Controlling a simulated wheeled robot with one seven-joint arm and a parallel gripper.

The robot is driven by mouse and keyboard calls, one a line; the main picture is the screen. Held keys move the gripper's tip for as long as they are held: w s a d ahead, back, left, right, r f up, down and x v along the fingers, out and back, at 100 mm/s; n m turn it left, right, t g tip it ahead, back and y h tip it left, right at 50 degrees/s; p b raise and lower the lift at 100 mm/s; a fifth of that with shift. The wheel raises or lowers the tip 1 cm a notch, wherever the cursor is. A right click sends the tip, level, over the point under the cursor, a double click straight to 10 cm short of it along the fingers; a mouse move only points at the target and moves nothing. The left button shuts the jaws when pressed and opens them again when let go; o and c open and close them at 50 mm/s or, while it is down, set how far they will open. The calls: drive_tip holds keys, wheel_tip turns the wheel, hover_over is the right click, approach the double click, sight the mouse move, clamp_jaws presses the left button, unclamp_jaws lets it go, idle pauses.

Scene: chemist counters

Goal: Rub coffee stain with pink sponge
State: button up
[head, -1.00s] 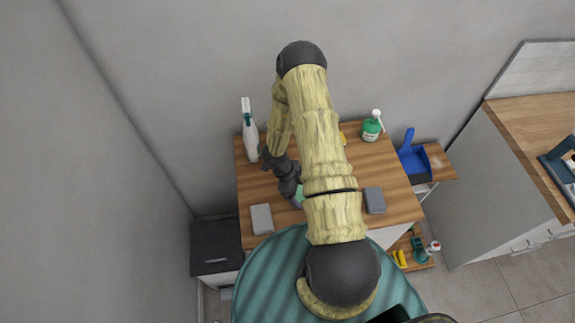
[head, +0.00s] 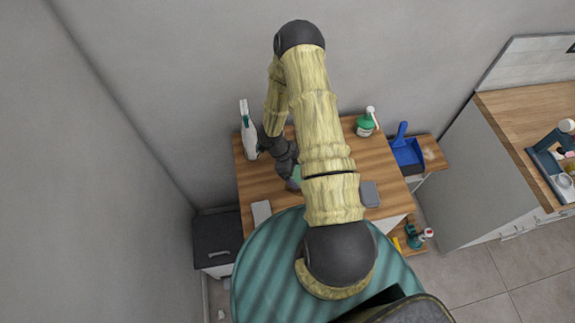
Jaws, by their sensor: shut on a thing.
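My gripper (head: 290,174) is low over the wooden counter top (head: 256,180), left of my forearm. It is shut on a small block, pale green on top with a pinkish-brown lower edge, which I take as the pink sponge (head: 296,179). My gripper and arm partly cover it. I cannot tell whether its underside touches the counter. I cannot make out the coffee stain; my arm hides the middle of the counter.
A white spray bottle (head: 248,130) stands at the back left. A green bottle (head: 365,124) stands at the back right. A light grey block (head: 261,212) and a darker grey block (head: 370,194) lie near the front. A blue dustpan (head: 406,151) is at the right.

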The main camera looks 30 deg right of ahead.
drive_tip(key=shift+r+p, duration=0.45)
drive_tip(key=shift+r, duration=0.45)
drive_tip(key=shift+f, duration=0.1)
